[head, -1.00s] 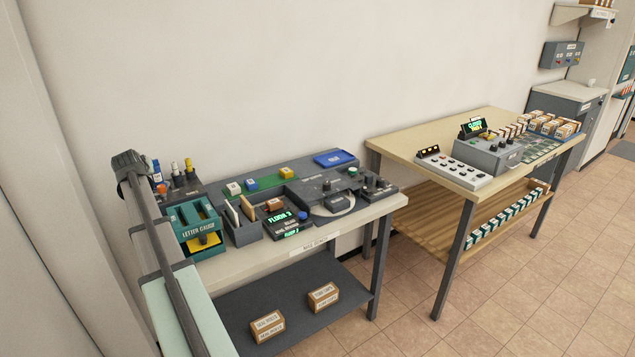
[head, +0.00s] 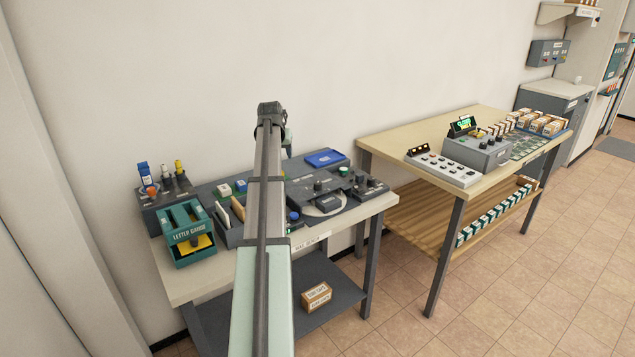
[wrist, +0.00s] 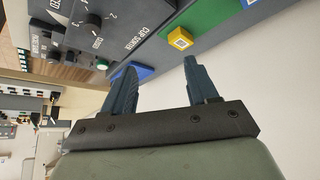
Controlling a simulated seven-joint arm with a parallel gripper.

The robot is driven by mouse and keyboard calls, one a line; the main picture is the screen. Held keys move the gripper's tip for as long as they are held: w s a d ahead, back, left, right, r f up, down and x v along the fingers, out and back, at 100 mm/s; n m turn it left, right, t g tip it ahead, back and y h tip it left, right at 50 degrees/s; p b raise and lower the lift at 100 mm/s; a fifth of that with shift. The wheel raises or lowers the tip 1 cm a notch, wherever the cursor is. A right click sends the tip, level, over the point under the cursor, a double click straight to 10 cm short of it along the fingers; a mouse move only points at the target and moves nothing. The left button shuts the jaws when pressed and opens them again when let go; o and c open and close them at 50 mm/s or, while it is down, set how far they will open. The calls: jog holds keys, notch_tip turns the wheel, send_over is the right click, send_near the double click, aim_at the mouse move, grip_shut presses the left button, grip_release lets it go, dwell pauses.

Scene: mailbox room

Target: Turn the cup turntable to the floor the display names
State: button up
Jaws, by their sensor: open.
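The cup turntable (head: 316,212) is a pale round disc set in the dark grey cup sorter unit, with a dark block over its middle. A dark knob (head: 319,185) stands behind it. In the wrist view the panel marked CUP SORTER shows at an angle, with a dark knob (wrist: 93,22) beside printed numbers. My gripper (wrist: 158,82) is open and empty, with its fingers apart, above the back of the table. It touches nothing that I can see. In the head view my arm hides most of the gripper and the floor display.
A blue tray (head: 326,158) lies behind the sorter. A yellow block (wrist: 180,38) sits on a green strip. The teal letter gauge (head: 187,232) and a stamp holder (head: 168,190) stand at left. A second table (head: 395,147) with a control box is at right.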

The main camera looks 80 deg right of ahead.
jog(key=m+y, duration=0.1)
jog(key=y, duration=0.1)
send_near(318, 183)
jog(key=v, duration=0.5)
jog(key=shift+g, duration=0.3)
jog(key=x, duration=0.9)
jog(key=w+x, duration=0.1)
jog(key=x, duration=0.3)
jog(key=shift+d+f, duration=0.1)
jog(key=shift+f, duration=0.15)
grip_shut()
